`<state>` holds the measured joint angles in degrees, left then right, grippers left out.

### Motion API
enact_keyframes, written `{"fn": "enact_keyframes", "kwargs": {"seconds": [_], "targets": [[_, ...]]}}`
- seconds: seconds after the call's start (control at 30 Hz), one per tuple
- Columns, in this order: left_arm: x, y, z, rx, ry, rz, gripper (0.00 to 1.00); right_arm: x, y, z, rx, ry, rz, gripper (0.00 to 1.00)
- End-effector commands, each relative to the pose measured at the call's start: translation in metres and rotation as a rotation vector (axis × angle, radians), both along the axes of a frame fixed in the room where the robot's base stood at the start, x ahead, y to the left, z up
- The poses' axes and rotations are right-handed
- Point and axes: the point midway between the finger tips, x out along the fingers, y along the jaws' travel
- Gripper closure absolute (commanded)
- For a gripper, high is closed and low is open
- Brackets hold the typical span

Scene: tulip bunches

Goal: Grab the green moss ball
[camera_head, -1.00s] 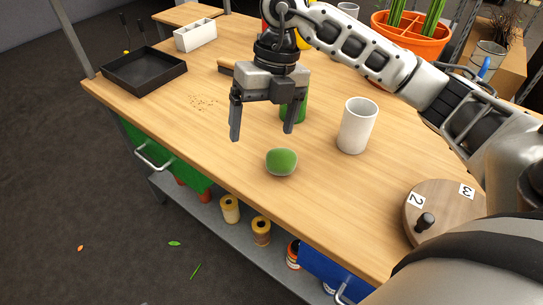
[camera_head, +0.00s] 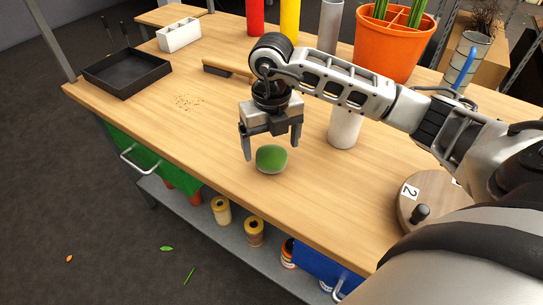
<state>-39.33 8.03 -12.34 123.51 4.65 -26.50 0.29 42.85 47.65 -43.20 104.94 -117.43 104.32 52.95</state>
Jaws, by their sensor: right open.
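The green moss ball (camera_head: 271,159) sits on the wooden bench top (camera_head: 200,122) near its front edge. My right gripper (camera_head: 272,152) is open, pointing down, with its fingers spread around or just behind the ball in the picture. The left finger shows beside the ball's left side and the right finger a little behind its right side. I cannot tell how far the fingertips are above the bench. My left gripper is not in view.
A white cup (camera_head: 344,127) stands right of my gripper. A round wooden disc with a black knob (camera_head: 421,212) lies further right. A black tray (camera_head: 127,73) and a white holder (camera_head: 179,35) are at the left. An orange pot (camera_head: 388,48) stands at the back.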

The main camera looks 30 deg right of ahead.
Motion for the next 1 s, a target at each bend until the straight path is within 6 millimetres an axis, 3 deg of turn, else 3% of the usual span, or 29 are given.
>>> {"fn": "enact_keyframes", "kwargs": {"seconds": [0.2,0.5,0.7,1.0], "targets": [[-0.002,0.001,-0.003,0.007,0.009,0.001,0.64,-0.001,0.001,-0.033,0.001,0.004,0.0,0.14],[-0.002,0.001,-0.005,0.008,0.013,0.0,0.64,0.0,0.002,-0.039,0.0,0.001,0.001,0.14],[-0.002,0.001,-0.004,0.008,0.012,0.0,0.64,0.0,0.002,-0.038,0.0,0.001,0.001,0.63],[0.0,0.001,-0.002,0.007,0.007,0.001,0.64,0.0,0.001,-0.037,0.001,0.001,0.001,0.63]]}}
